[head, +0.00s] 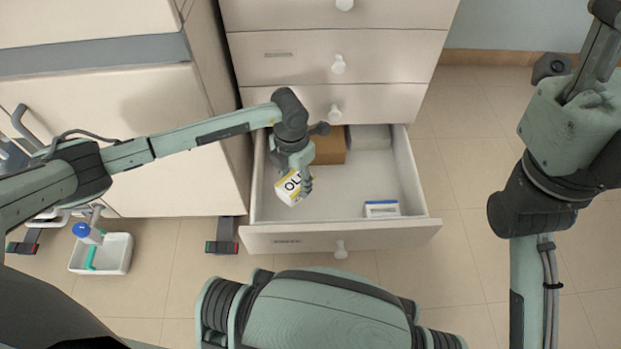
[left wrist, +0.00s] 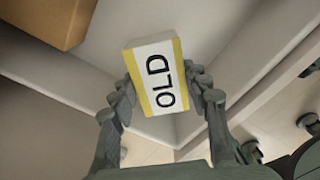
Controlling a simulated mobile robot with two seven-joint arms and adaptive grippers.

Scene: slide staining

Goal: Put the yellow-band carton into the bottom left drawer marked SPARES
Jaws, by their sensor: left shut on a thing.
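The yellow-band carton (head: 287,190) is white with yellow edges and the word OLD. My left gripper (head: 302,182) is shut on it and holds it tilted over the left part of the open bottom drawer (head: 340,238). In the left wrist view the carton (left wrist: 153,62) sits between the two fingers of my left gripper (left wrist: 163,97), its lettered face toward the camera. The drawer is pulled out, and the label on its front is too small to read. My right arm shows at the right, but its gripper is out of view.
In the drawer, a brown box (head: 329,149) and a pale grey box (head: 370,137) stand at the back. A small white and blue carton (head: 382,209) lies front right. The drawer's middle is free.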

